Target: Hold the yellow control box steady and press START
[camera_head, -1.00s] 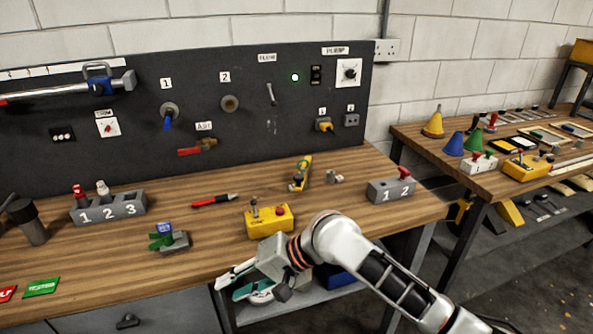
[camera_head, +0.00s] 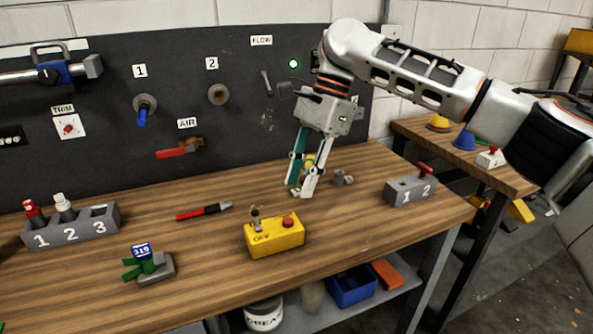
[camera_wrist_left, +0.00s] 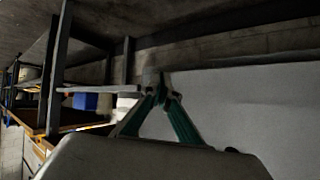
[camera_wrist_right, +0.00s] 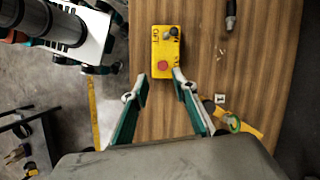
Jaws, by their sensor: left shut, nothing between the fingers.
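The yellow control box (camera_head: 275,240) sits on the wooden bench near its front edge. It has a small metal lever (camera_head: 256,222) on the left, a red button (camera_head: 288,222) on the right and an "OFF" label on its front. My right gripper (camera_head: 300,193) points down over the bench just behind the box, open and empty. In the right wrist view the box (camera_wrist_right: 161,60) lies ahead of my spread fingers (camera_wrist_right: 158,82), with its red button (camera_wrist_right: 163,68) facing me. My left gripper (camera_wrist_left: 160,85) shows only in its own wrist view, shut and empty, away from the box.
A green clamp-like item (camera_head: 147,263) and "1 2 3" block (camera_head: 70,228) are further left. A yellow object is partly hidden behind my right gripper.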

